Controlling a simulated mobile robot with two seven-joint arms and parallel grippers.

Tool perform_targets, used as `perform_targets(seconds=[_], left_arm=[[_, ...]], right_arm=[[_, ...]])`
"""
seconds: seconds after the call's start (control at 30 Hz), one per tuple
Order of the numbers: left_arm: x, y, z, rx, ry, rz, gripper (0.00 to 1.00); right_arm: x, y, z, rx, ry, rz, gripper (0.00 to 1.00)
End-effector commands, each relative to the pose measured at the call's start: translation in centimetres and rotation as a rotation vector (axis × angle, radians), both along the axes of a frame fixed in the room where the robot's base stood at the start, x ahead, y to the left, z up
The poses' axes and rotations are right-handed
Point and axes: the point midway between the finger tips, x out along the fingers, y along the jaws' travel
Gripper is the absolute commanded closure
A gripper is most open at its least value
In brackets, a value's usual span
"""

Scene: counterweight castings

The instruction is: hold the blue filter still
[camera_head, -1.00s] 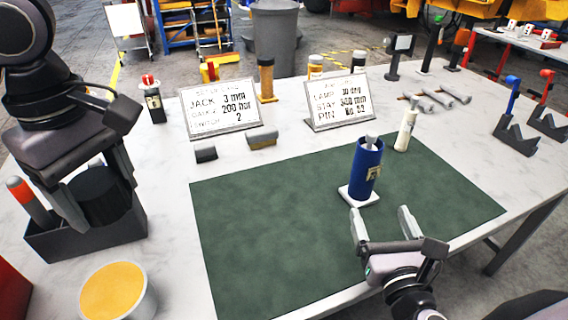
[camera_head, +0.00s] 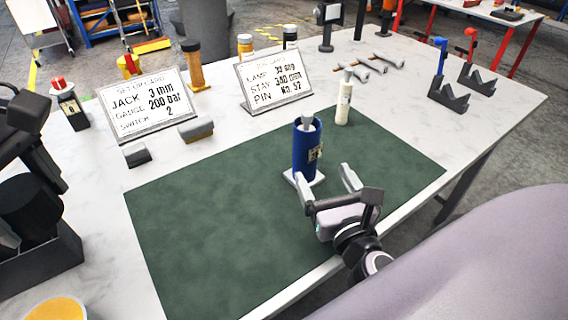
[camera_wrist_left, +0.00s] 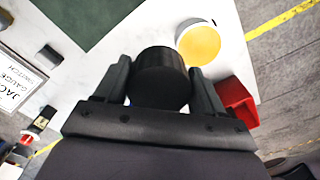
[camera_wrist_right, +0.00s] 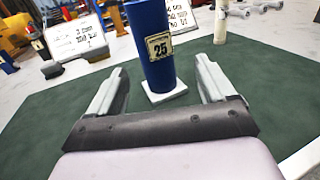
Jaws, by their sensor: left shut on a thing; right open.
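The blue filter (camera_head: 307,150), with a tag reading 25 in the right wrist view (camera_wrist_right: 147,30), stands upright on a small white base (camera_wrist_right: 165,95) on the green mat (camera_head: 220,230). My right gripper (camera_head: 323,178) is open and empty at the filter's near side. In the right wrist view (camera_wrist_right: 160,68) the filter shows between the two fingers, with gaps on both sides. My left gripper (camera_wrist_left: 160,78) is shut on a black cylinder (camera_wrist_left: 160,68), which shows at the dark tray in the head view (camera_head: 28,205).
Two printed cards (camera_head: 145,103) (camera_head: 273,80) stand behind the mat. A white bottle (camera_head: 344,102) stands behind the filter to the right. Dark V-shaped blocks (camera_head: 448,95) are at the far right. A yellow-topped tub (camera_wrist_left: 199,44) is near the left gripper. The mat's front is clear.

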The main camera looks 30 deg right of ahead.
Motion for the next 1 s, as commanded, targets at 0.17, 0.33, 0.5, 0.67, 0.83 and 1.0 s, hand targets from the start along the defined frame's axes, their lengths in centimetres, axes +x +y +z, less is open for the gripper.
perform_targets(seconds=[0.17, 0.33, 0.5, 0.67, 0.83, 1.0], left_arm=[[0.0, 0.0, 0.7, 0.000, 0.000, 0.000, 0.59], [0.0, 0.0, 0.9, 0.000, 0.000, 0.000, 0.59], [0.0, 0.0, 1.0, 0.000, 0.000, 0.000, 0.59], [0.0, 0.0, 0.9, 0.000, 0.000, 0.000, 0.59], [0.0, 0.0, 1.0, 0.000, 0.000, 0.000, 0.59], [0.0, 0.0, 1.3, 0.000, 0.000, 0.000, 0.59]], right_arm=[[2.8, -0.7, 0.3, -0.002, -0.004, -0.001, 0.17], [4.8, -1.2, 0.2, -0.003, -0.002, -0.001, 0.17], [5.5, -1.4, 0.1, -0.001, -0.001, -0.001, 0.17], [5.5, -1.4, 0.1, -0.001, -0.001, 0.000, 0.17], [5.7, -1.4, 0.1, -0.001, -0.001, -0.001, 0.17], [7.4, -1.4, 0.2, 0.000, -0.003, -0.001, 0.17]])
